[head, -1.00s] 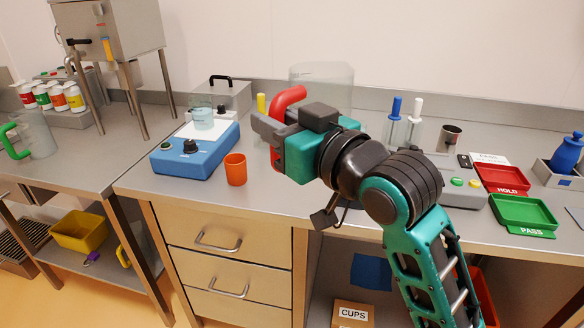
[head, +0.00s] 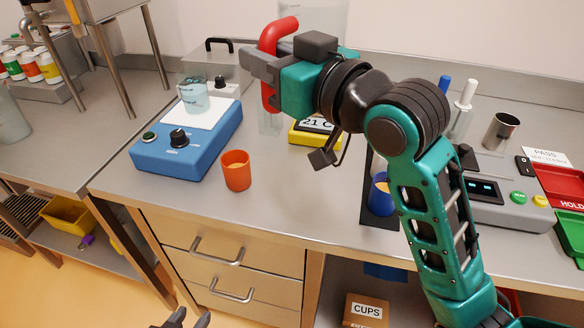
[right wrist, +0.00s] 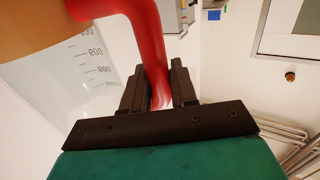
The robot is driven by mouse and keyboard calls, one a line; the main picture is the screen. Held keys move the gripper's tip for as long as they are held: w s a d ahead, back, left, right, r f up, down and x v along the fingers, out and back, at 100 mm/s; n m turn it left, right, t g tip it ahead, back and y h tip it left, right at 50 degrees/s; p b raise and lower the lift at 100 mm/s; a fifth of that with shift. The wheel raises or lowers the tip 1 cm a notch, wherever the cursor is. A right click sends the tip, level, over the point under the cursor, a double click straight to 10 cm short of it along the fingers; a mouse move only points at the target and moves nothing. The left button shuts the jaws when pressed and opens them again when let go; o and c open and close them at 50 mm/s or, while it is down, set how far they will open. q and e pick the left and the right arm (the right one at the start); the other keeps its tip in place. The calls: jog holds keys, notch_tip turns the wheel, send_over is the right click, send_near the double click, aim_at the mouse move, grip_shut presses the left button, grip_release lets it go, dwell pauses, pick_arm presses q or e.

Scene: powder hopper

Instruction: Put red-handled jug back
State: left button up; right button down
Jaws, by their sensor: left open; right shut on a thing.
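The red-handled jug (head: 330,22) is clear, and its body is partly behind my right arm and cut by the top edge in the head view. My right gripper (head: 262,66) is shut on its red handle (head: 279,36) and holds the jug above the back of the bench. In the right wrist view, the handle (right wrist: 146,42) runs down between the two dark fingers (right wrist: 158,88), and the clear wall with graduations (right wrist: 85,70) is at left. My left gripper (head: 187,320) shows only its fingertips at the bottom edge, open and empty.
A yellow timer (head: 305,135) and a metal cup (head: 502,132) are farther right.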

notch_tip(320, 180, down, 18)
jog(key=b, duration=0.3)
jog(key=shift+f+b, duration=0.25)
jog(key=shift+b, duration=0.1)
jog(key=shift+s+f, duration=0.1)
jog(key=c, duration=1.3)
grip_release()
jog(key=shift+f, duration=0.2)
jog(key=shift+c, duration=0.2)
jog(key=o, duration=0.5)
jog(key=shift+c, duration=0.2)
jog(key=shift+r, duration=0.15)
